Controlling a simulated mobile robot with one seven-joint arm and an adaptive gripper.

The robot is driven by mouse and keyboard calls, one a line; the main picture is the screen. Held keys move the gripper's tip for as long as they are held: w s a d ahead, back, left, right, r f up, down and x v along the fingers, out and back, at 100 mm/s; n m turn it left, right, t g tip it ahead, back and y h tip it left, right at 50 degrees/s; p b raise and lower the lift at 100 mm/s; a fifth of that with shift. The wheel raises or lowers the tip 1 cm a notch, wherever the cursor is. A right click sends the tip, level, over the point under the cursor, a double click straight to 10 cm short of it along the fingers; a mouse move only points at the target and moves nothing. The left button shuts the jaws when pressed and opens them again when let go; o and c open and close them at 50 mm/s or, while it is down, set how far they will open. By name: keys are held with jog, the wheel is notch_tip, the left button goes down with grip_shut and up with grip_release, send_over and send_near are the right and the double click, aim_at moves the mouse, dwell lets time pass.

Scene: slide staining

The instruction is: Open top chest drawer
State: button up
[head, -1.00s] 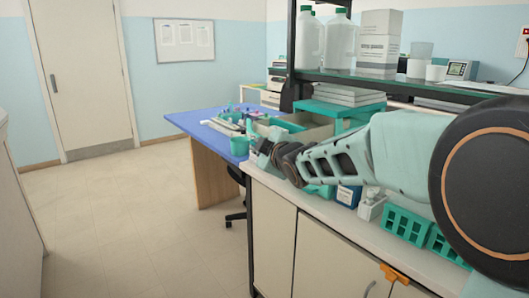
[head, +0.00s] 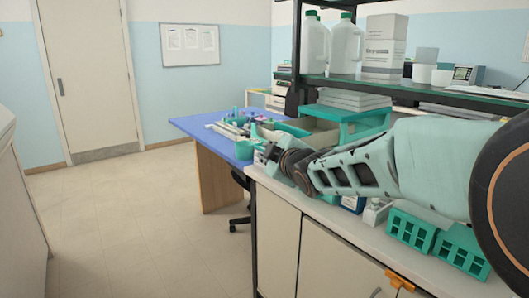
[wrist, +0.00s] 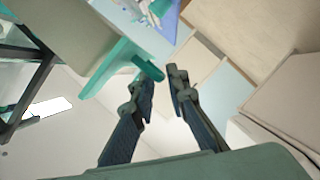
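I cannot make out with certainty a chest with a top drawer in either view. A low cream unit (head: 265,101) with drawer-like fronts stands by the back wall in the head view, partly hidden by the shelf post. My gripper (head: 262,158) is at the left end of the bench in the head view, pointing left towards the blue table. In the wrist view my gripper (wrist: 161,72) has its two fingers apart with a narrow gap and nothing between them. A teal frame (wrist: 118,68) beside a grey-beige panel is close behind the left finger.
A teal stand (head: 345,113) and teal racks (head: 411,229) are on the bench under and beside my arm. A shelf with white jugs (head: 345,46) is above. A blue table (head: 200,125) holds small labware. An orange clip (head: 399,281) is at the bench edge. The floor at left is clear.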

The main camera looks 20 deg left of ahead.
jog(key=shift+v, duration=2.55)
